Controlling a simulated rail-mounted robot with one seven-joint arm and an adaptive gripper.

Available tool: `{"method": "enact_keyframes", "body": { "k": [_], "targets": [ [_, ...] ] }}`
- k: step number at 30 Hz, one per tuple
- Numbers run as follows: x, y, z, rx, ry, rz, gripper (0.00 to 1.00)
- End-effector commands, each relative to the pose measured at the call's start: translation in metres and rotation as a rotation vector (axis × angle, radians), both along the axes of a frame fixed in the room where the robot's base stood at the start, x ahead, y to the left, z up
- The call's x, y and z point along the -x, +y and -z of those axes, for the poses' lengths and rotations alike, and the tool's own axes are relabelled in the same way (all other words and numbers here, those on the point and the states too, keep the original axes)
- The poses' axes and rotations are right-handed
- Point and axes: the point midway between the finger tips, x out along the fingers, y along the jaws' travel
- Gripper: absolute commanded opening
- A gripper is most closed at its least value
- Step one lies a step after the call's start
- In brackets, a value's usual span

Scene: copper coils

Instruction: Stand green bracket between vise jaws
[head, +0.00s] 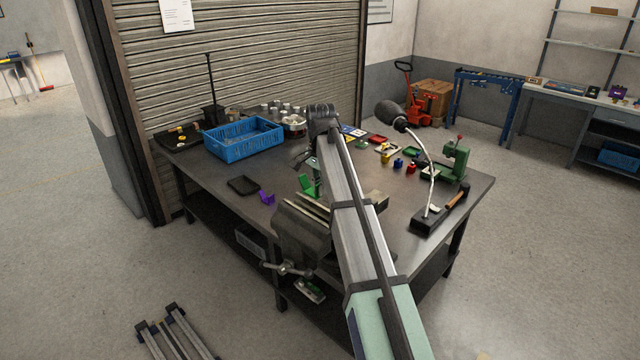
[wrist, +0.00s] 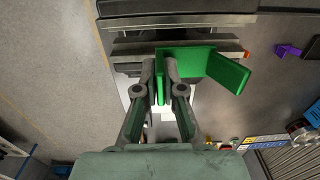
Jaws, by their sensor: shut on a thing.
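The green bracket (wrist: 228,72) is in the wrist view, with one plate between my fingertips and an angled flange out to the right. My gripper (wrist: 162,75) is shut on that plate. In the head view the green bracket (head: 305,184) shows just behind the vise (head: 298,232), partly hidden by my arm. The vise jaws (wrist: 185,21) run across the top of the wrist view. The bracket's upper edge overlaps the nearer jaw bar in that view. I cannot tell whether it touches the jaws or how high it is above them.
A purple bracket (head: 267,198) and a black tray (head: 242,185) lie left of the vise. A blue crate (head: 243,140) stands at the back left. A lamp (head: 430,210) and a green press (head: 455,163) stand at the right. Small coloured parts lie beyond my arm.

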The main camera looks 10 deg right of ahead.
Motion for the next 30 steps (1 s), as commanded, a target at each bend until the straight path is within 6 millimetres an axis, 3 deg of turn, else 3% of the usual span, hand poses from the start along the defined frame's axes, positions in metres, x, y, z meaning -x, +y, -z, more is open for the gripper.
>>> {"method": "enact_keyframes", "body": {
  "k": [15,30],
  "targets": [
    [0.000,0.000,0.043,0.000,-0.001,-0.001,0.00],
    [0.000,0.000,0.048,0.000,-0.001,-0.001,0.00]
  ]
}}
